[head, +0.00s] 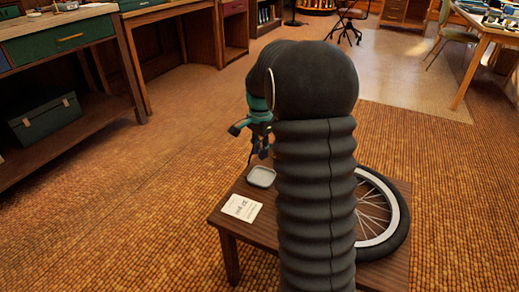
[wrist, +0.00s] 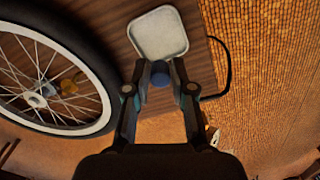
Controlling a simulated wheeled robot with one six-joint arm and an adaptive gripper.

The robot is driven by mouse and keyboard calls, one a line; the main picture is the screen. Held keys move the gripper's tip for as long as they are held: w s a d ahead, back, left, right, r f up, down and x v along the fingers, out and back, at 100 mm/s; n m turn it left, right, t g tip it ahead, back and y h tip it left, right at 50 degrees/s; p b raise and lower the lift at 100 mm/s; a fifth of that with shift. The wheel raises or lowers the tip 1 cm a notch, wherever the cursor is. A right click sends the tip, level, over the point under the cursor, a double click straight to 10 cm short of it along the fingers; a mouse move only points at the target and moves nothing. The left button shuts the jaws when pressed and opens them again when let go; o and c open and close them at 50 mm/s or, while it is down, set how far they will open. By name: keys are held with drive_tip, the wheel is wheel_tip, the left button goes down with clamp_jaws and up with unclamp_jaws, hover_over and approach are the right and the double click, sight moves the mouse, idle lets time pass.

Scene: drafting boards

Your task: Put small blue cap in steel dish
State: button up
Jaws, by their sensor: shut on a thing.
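My gripper (wrist: 159,75) is shut on the small blue cap (wrist: 159,79), which shows between the fingertips in the wrist view. The steel dish (wrist: 160,33) is a pale square dish with rounded corners, and it looks empty. In the wrist view it lies just beyond the cap. In the head view the dish (head: 261,177) sits near the left edge of the low wooden table (head: 237,217), and my gripper (head: 262,152) is above it. The cap cannot be made out in the head view.
A spoked wheel with a black tyre (head: 398,238) lies on the table's right side, partly hidden by my arm. A white printed card (head: 242,208) lies at the table's front left. A dark loop (wrist: 228,68) shows beside the table edge. Open floor surrounds the table.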

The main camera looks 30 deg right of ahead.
sight(261, 178)
drive_tip(key=shift+d+f, duration=0.15)
drive_tip(key=shift+f, duration=0.35)
drive_tip(key=shift+s+f+b, duration=0.1)
drive_tip(key=shift+f+b, duration=3.2)
drive_tip(key=shift+f, duration=0.7)
drive_tip(key=o, duration=0.8)
drive_tip(key=shift+c, duration=0.2)
drive_tip(key=shift+r, duration=0.1)
wheel_tip(261, 178, up, 12)
drive_tip(key=shift+f, duration=0.1)
